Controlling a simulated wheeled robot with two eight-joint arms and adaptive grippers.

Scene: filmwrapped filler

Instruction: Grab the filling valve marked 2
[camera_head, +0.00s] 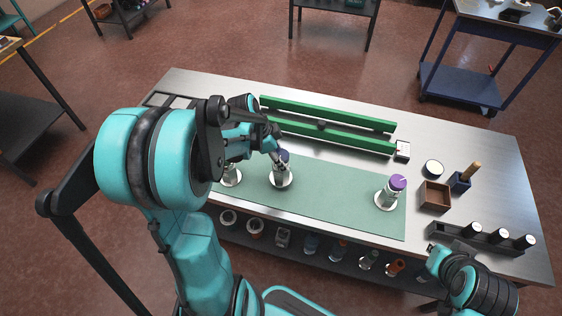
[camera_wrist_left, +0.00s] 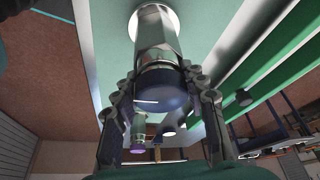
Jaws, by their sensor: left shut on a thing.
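Three metal filling valves stand upright on white round bases on the green mat (camera_head: 335,187). The middle valve (camera_head: 281,178) has a dark blue cap. In the left wrist view this valve (camera_wrist_left: 156,42) rises between my fingers. My left gripper (camera_head: 279,158) is shut on it near the cap. The left valve (camera_head: 231,176) is partly hidden by my left arm. The right valve (camera_head: 391,192) has a purple cap and stands apart. I cannot read a number on any valve. My right gripper (camera_head: 436,252) is low at the table's front right; its fingers are unclear.
Green rails (camera_head: 330,132) run along the back of the mat. A small wooden box (camera_head: 435,195), a blue holder (camera_head: 460,182) and a dark rack with round pieces (camera_head: 480,237) stand at the right. Several items sit on the shelf below. The mat between the middle and right valves is clear.

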